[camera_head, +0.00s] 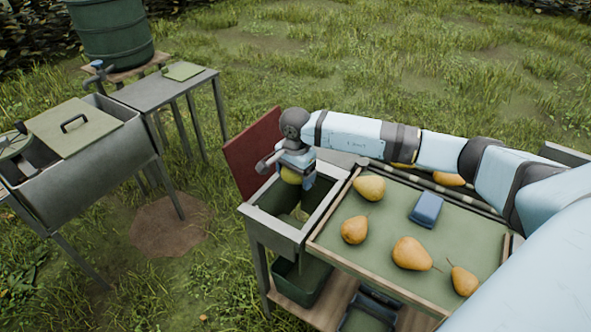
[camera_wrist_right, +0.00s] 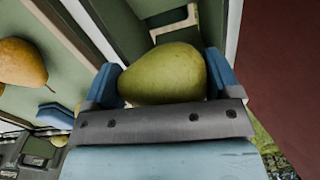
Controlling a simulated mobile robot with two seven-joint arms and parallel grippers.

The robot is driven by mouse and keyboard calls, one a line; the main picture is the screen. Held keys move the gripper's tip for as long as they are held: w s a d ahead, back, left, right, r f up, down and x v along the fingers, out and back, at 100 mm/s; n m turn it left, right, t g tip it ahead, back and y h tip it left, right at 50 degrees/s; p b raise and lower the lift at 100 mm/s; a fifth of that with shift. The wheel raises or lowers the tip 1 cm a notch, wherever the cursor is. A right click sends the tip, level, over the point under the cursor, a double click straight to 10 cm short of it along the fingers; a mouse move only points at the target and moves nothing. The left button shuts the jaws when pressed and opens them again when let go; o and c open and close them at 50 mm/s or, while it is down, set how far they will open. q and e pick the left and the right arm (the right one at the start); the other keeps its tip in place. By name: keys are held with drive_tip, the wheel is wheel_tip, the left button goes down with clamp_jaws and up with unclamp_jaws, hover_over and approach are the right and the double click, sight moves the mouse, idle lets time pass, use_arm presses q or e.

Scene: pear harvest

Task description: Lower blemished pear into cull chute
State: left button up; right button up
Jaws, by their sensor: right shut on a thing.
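My right gripper (camera_head: 293,186) points down over the cull chute, a grey open-topped box (camera_head: 298,238) at the left end of the sorting table. It is shut on a green-yellow pear (camera_wrist_right: 165,74), held between its two blue fingers in the right wrist view. The side of the pear facing the wrist camera shows no clear blemish. The pear is at or just above the chute's opening; the exact height is hard to tell. My left gripper is not in view.
A dark red panel (camera_head: 246,158) stands upright at the chute's far left edge. The green tray (camera_head: 375,232) to the right bears several yellow pears and a blue block (camera_head: 426,210). A green bin (camera_head: 300,280) sits below. A metal sink (camera_head: 85,150) stands at the left.

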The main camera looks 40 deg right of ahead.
use_arm(q)
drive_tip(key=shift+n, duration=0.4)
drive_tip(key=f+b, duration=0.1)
drive_tip(key=b, duration=0.1)
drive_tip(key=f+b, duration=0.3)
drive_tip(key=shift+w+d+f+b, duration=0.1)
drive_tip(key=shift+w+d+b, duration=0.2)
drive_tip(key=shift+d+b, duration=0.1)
use_arm(e)
wheel_tip(320, 180, down, 8)
drive_tip(key=o, duration=0.6)
drive_tip(key=shift+c, duration=0.2)
drive_tip(key=shift+o, duration=1.4)
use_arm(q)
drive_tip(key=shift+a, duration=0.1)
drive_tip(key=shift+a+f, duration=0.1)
use_arm(e)
drive_tip(key=shift+r, duration=0.1)
